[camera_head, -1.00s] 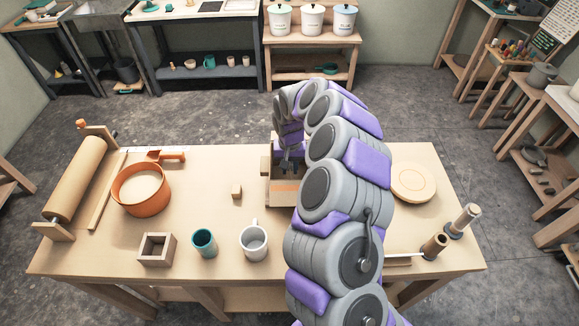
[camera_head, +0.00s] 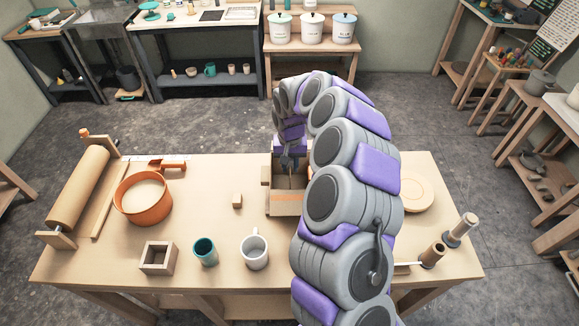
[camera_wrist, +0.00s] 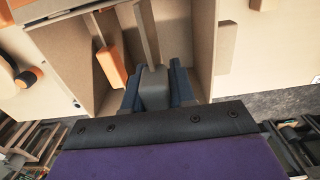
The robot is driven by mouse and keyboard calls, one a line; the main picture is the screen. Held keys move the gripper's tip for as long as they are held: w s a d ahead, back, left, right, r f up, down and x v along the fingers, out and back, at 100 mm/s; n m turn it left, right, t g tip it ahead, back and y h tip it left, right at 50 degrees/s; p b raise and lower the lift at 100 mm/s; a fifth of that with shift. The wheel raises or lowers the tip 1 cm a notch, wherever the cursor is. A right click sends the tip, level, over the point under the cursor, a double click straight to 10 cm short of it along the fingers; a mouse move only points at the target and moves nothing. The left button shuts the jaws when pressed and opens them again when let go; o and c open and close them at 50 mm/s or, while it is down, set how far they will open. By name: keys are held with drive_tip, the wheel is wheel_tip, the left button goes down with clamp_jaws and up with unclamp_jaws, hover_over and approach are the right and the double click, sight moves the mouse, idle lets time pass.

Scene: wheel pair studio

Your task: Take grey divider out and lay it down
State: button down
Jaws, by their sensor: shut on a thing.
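An open cardboard-coloured box (camera_head: 286,206) with an orange stripe on its front stands on the table, partly behind my arm. My gripper (camera_wrist: 156,88) is at the box's opening in the wrist view, its dark blue fingers shut on a grey piece between them, which I take for the grey divider (camera_wrist: 154,84). A thin upright panel (camera_wrist: 147,32) runs on from it inside the box; I cannot tell how far it is lifted. An orange piece (camera_wrist: 112,68) is beside it in the box. In the head view my gripper (camera_head: 289,165) is over the box, its tips small.
A small wooden block (camera_head: 237,201) lies left of the box. A white mug (camera_head: 255,252), a teal cup (camera_head: 205,252), a square wooden frame (camera_head: 158,258) and an orange bowl (camera_head: 142,200) stand further left. A round board (camera_head: 415,192) lies right. Free table lies between the block and bowl.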

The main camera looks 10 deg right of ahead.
idle(0.3)
drive_tip(key=shift+r, duration=0.55)
drive_tip(key=shift+r, duration=0.1)
